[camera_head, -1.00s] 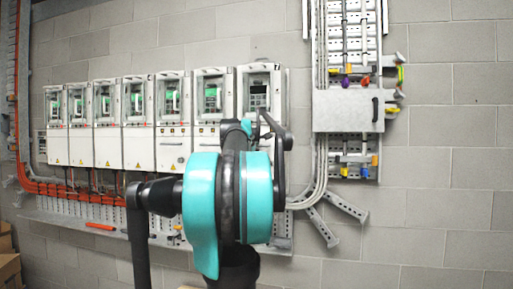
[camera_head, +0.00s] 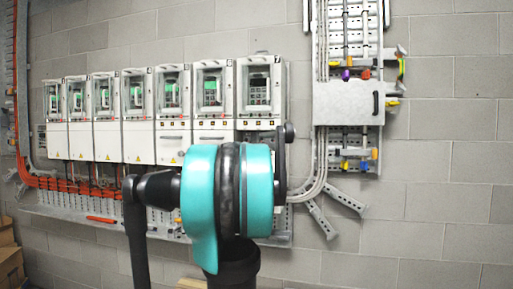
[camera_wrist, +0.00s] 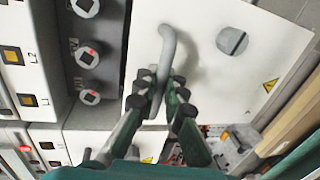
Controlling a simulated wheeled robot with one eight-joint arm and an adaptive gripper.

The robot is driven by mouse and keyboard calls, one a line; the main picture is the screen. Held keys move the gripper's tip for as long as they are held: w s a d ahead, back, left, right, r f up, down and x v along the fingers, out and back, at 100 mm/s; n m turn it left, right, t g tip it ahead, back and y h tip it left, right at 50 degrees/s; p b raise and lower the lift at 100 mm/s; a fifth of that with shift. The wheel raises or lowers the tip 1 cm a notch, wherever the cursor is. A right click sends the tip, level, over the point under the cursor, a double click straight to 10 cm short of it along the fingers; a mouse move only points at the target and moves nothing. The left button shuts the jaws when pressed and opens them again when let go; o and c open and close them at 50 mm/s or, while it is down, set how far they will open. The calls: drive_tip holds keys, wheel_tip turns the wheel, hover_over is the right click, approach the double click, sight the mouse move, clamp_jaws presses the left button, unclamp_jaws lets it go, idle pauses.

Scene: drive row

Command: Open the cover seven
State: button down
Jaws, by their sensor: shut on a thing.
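The drive marked 7 (camera_head: 281,90) is the rightmost of the row in the head view. Its lower part is mostly hidden behind my arm. In the wrist view a flat white cover (camera_wrist: 210,95) carries a grey curved handle (camera_wrist: 168,42), a round grey knob (camera_wrist: 232,41) and a yellow warning triangle. My gripper (camera_wrist: 164,90) has its dark fingers on both sides of the handle's lower part and is shut on it. My fingers are hidden in the head view. I cannot tell whether the cover stands ajar.
Several similar drives (camera_head: 139,105) stand in a row to the left. Orange cables (camera_head: 75,186) run below them. A grey box with a handle (camera_head: 345,106) is mounted on the wall to the right. Cardboard boxes (camera_head: 10,266) sit at the lower left.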

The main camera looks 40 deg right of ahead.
wheel_tip(320, 180, down, 8)
idle(0.5)
drive_tip(key=c, duration=1.9)
unclamp_jaws()
drive_tip(key=shift+o, duration=0.2)
drive_tip(key=v, duration=1.2)
drive_tip(key=shift+r, duration=0.1)
drive_tip(key=s+a+f+m+g+y, duration=0.15)
drive_tip(key=a+f, duration=0.25)
drive_tip(key=f, duration=0.4)
drive_tip(key=s+a+f+m+y, duration=0.1)
drive_tip(key=a+f+m+y, duration=0.1)
drive_tip(key=a+f, duration=0.35)
drive_tip(key=s+a+f+m+g+y, duration=0.1)
drive_tip(key=s+a+f+y, duration=0.2)
drive_tip(key=s+a+f, duration=0.3)
drive_tip(key=s+a+f+m+g+y, duration=0.2)
drive_tip(key=s+a+f, duration=0.4)
drive_tip(key=a+f, duration=0.4)
drive_tip(key=s+a+f+m+g+y, duration=0.1)
drive_tip(key=s+a+f+y, duration=0.2)
drive_tip(key=f, duration=1.1)
drive_tip(key=s+a, duration=0.3)
drive_tip(key=a, duration=0.2)
drive_tip(key=shift+s+a+y, duration=0.3)
drive_tip(key=shift+y, duration=0.05)
